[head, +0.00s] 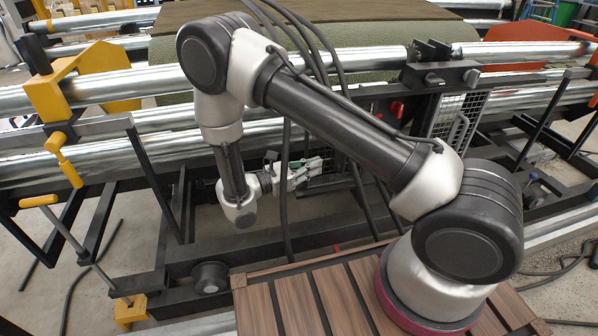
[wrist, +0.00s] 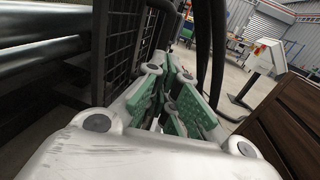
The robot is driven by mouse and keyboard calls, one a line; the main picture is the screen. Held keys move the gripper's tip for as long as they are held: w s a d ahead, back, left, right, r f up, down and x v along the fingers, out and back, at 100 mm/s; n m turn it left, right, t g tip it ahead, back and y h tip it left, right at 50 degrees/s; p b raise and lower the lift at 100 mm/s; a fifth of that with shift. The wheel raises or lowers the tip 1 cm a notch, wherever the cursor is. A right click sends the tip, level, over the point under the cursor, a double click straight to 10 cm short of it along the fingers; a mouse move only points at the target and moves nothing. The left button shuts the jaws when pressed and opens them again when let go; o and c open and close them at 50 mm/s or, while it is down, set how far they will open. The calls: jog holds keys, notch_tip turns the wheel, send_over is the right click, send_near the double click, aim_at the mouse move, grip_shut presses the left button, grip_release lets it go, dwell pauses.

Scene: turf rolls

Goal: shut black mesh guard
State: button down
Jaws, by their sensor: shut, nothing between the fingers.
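My gripper (head: 312,166) is shut and empty, low in front of the machine frame; its green-padded fingers also show in the wrist view (wrist: 172,75). A black mesh guard (wrist: 122,48) stands upright just left of my fingers in the wrist view, with more dark bars behind it. In the head view a dark mesh (head: 328,166) shows beside my fingertips, partly hidden by them and by black cables. I cannot tell whether my fingers touch it. Another framed mesh panel (head: 455,118) with a pale handle is right of my arm.
Shiny steel rollers (head: 90,150) and a green turf roll (head: 370,62) lie behind my arm. Black cables hang near my gripper. A slatted wooden deck (head: 300,300) is in front. A yellow-handled lever (head: 65,225) stands at left. A grey control box (wrist: 266,57) is at right.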

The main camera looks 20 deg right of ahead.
jog(key=w+d, duration=0.1)
jog(key=d, duration=0.5)
jog(key=shift+w+d, duration=0.15)
jog(key=shift+d, duration=0.25)
